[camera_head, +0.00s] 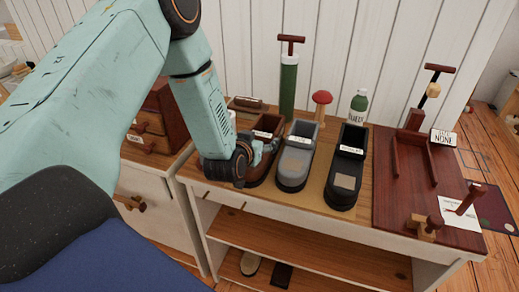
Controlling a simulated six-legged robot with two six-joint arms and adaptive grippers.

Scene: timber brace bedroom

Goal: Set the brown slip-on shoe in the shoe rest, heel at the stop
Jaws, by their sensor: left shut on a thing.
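The brown slip-on shoe (268,124) stands on the bench top, left of the grey and black shoes. My left gripper (258,157) is at its near end and is shut on it. The gripper and forearm hide part of the shoe. The shoe rest (396,165), a reddish-brown wooden frame with two side rails and an upright block (414,119) at its far end, sits empty on a dark red board (385,208) at the right. My right gripper is not in view.
A grey shoe (297,160) and a black shoe (346,170) stand between the brown shoe and the rest. Behind are a green cylinder with a T-handle (288,85), a red mushroom-shaped knob (322,98) and a green bottle (358,104). Wooden pegs (424,227) stand at the board's near edge.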

